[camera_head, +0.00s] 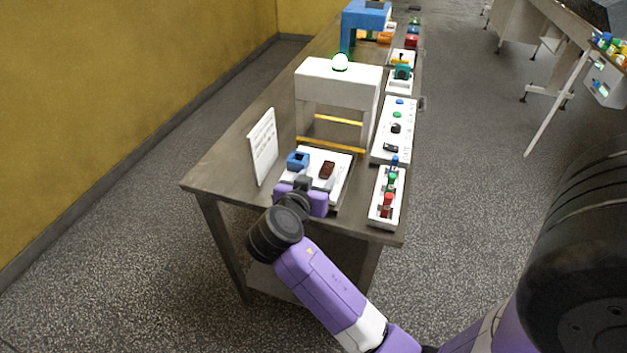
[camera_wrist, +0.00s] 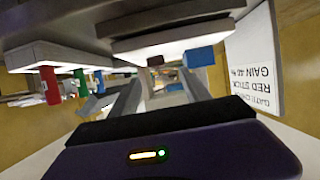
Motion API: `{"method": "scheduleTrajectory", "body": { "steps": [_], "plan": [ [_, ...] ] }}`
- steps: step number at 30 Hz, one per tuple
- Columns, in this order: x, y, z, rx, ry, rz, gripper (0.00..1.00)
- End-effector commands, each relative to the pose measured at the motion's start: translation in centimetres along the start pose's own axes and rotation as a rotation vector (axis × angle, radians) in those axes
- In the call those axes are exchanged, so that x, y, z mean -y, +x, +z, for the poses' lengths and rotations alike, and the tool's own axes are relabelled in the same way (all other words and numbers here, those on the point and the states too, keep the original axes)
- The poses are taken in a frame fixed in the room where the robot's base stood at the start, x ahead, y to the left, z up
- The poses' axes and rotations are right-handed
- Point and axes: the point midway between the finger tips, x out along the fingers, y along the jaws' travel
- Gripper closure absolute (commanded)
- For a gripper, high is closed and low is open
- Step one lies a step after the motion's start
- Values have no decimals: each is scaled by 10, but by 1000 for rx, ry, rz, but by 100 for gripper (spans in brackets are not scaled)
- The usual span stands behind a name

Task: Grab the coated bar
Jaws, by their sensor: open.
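The coated bar (camera_head: 327,170) is a small dark brown block lying on a white plate (camera_head: 338,190) at the near end of the bench. In the wrist view, which is upside down, a small dark brown piece that looks like the bar (camera_wrist: 156,61) shows beyond the fingers. My gripper (camera_head: 304,184) is at the plate's near edge, apart from the bar, and its fingers are hard to make out from the head. In the wrist view my gripper (camera_wrist: 160,88) is open with nothing between its two grey fingers.
A blue block (camera_head: 297,160) sits left of the bar. A white sign (camera_head: 263,146) stands at the left. A white panel with red, green and blue sticks (camera_head: 386,197) lies right.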

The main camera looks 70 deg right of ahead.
Motion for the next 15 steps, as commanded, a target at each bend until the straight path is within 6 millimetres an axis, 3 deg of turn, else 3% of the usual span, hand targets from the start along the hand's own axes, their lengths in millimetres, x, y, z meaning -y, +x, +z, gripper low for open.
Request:
{"method": "scheduleTrajectory", "body": {
  "steps": [15],
  "plan": [
    [-6, 50, -5, 9, 26, 9, 45]
  ]
}}
